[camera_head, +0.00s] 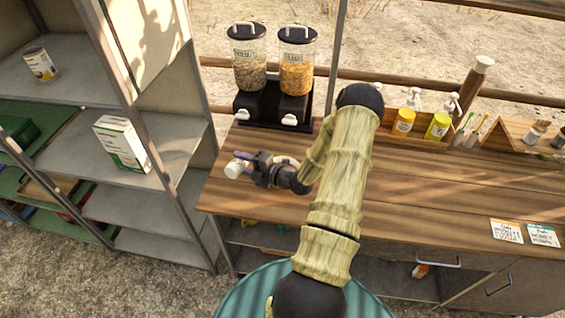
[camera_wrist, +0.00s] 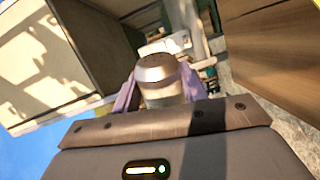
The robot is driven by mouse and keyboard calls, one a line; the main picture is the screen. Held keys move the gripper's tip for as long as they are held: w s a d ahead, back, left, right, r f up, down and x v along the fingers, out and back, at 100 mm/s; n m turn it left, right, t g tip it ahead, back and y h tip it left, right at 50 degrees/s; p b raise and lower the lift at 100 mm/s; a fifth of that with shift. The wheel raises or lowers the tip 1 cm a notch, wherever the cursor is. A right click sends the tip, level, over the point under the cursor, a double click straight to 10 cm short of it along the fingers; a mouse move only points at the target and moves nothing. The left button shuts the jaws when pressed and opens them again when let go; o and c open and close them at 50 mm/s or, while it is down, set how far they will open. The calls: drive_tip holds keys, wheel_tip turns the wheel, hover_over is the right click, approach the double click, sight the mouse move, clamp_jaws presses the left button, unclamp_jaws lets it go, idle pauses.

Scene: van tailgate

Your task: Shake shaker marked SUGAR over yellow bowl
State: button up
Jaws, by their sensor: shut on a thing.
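My gripper (camera_head: 246,164) is over the left part of the wooden counter, turned sideways with its fingers to the left. It is shut on a small shaker, whose pale end (camera_head: 234,169) sticks out past the fingers. In the wrist view the shaker (camera_wrist: 160,78) has a rounded grey-silver top and sits between the purple fingers (camera_wrist: 160,95). The shaker appears tilted. No SUGAR marking can be read on it. I see no yellow bowl in either view. A pale curved edge (camera_head: 288,161) shows just behind the gripper; I cannot tell what it is.
Two cereal dispensers (camera_head: 272,75) stand behind the gripper on the wooden counter (camera_head: 225,190). Yellow pump bottles (camera_head: 404,121) and other items stand in a back rack. Two cards (camera_head: 522,233) lie at the right. A grey shelf unit (camera_head: 180,140) stands left. The middle right counter is clear.

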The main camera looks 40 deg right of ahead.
drive_tip(key=s+d+n+g+y+b, duration=0.2)
drive_tip(key=s+d+n+y, duration=0.2)
drive_tip(key=s+d, duration=0.3)
drive_tip(key=d+n, duration=0.1)
drive_tip(key=d, duration=0.2)
drive_tip(key=shift+d+n+g, duration=0.3)
drive_tip(key=shift+d+g, duration=0.1)
drive_tip(key=s+a+r+n+t+b, duration=0.1)
drive_tip(key=s+a+r+n+b, duration=0.1)
drive_tip(key=n+b, duration=0.3)
drive_tip(key=s+a+r+n+b, duration=0.1)
drive_tip(key=r+n+b, duration=0.4)
drive_tip(key=n, duration=0.6)
drive_tip(key=shift+s+a+t+b, duration=0.35)
drive_tip(key=shift+a+t+b, duration=0.1)
drive_tip(key=shift+a, duration=0.35)
